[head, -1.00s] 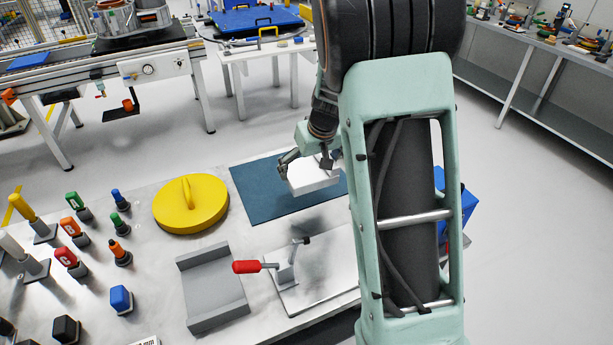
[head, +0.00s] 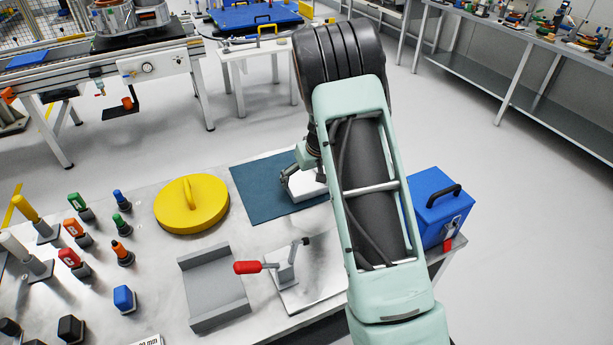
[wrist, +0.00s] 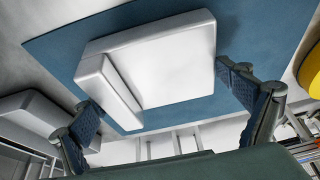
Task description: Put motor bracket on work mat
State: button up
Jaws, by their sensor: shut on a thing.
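The motor bracket (head: 309,190) is a pale silver, L-shaped block. It is low over the blue work mat (head: 256,193), partly hidden behind my arm in the head view; I cannot tell whether it touches the mat. In the wrist view the bracket (wrist: 165,68) is between my two blue-padded fingers, within the mat's outline (wrist: 62,50). My gripper (wrist: 168,100) is shut on the bracket, one finger at each side. In the head view my gripper (head: 298,178) is over the right part of the mat.
A yellow lidded disc (head: 190,205) stands left of the mat. A grey channel block (head: 213,290) and a red-handled toggle clamp (head: 275,267) on a metal plate are in front. Several coloured handled tools stand at left. A blue box (head: 437,205) is at right.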

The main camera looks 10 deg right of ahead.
jog(key=shift+f+b, duration=0.2)
jog(key=shift+b, duration=0.1)
jog(key=o, duration=1.4)
jog(key=shift+o, duration=0.2)
jog(key=shift+r+p, duration=0.25)
jog(key=shift+p, duration=0.1)
jog(key=b+v, duration=0.1)
jog(key=v, duration=1)
jog(key=shift+s+r, duration=0.3)
jog(key=shift+r, duration=0.05)
jog(key=shift+d, duration=0.15)
